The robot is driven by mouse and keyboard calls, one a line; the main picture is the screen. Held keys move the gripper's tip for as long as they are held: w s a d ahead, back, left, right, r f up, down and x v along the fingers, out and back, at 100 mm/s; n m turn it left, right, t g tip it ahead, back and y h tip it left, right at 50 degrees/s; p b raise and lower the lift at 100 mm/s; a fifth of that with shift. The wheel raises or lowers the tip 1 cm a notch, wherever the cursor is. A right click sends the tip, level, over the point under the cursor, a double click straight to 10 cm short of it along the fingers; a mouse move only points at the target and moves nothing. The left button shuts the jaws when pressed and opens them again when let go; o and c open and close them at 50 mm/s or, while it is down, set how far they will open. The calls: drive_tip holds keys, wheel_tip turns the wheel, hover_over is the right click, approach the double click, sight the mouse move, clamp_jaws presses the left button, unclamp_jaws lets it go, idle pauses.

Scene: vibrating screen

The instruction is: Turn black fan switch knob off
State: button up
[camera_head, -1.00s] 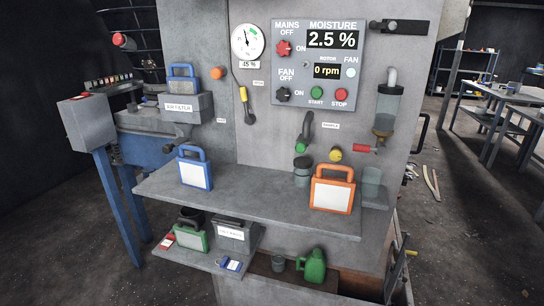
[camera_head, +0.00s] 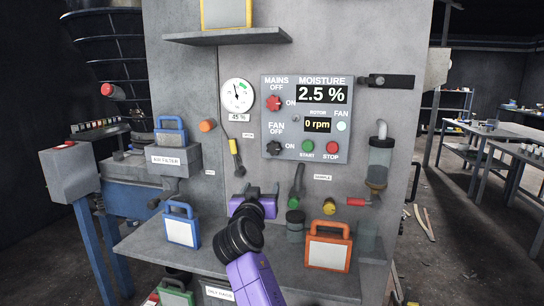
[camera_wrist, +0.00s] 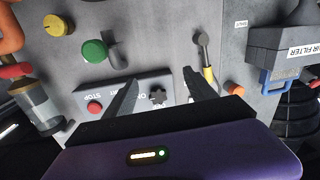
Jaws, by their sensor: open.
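The black fan switch knob (camera_head: 273,149) sits at the lower left of the grey control panel (camera_head: 331,84), beside the "FAN OFF" and "ON" labels. In the wrist view, turned upside down, the black knob (camera_wrist: 158,97) shows between my two dark fingers. My purple gripper (camera_head: 262,190) is open and empty, below the panel and apart from the knob. In the wrist view my gripper (camera_wrist: 160,83) has its fingers on either side of the knob in the picture.
The red mains knob (camera_head: 274,103) is above the fan knob. Green start (camera_head: 307,146) and red stop (camera_head: 332,148) buttons are to its right. A yellow-handled tool (camera_head: 236,158) hangs at left. An orange-framed box (camera_head: 328,246) and a blue-framed box (camera_head: 181,229) stand on the shelf below.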

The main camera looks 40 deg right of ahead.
drive_tip(key=m+g+h, duration=0.1)
drive_tip(key=m, duration=0.1)
approach(273, 150)
drive_tip(key=shift+p+x, duration=0.9)
drive_tip(key=shift+x, duration=3.4)
drive_tip(key=c, duration=1.4)
drive_tip(key=shift+o, duration=0.2)
